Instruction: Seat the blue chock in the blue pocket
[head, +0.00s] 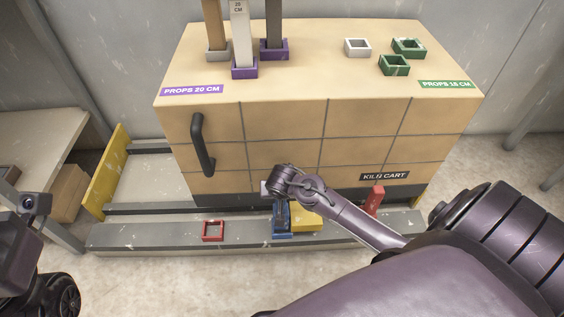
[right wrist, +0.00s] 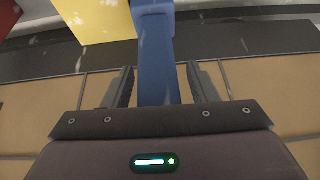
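The blue chock (head: 283,215) stands at the blue pocket (head: 282,235) on the grey rail in front of the cart; its foot appears to be inside the pocket. In the right wrist view the chock (right wrist: 158,75) runs between the two fingers, and the blue pocket (right wrist: 152,8) shows at its far end. My right gripper (right wrist: 160,78) is around the chock, with a narrow gap on each side, so it looks open. In the head view my right wrist hides the chock's top. My left gripper's fingers are not in view.
A yellow block (head: 306,221) sits just right of the blue pocket. An empty red pocket (head: 213,231) is to the left on the rail (head: 150,236), and a red chock (head: 374,199) stands to the right. The kiln cart (head: 290,150) rises close behind, with a dark handle (head: 203,145).

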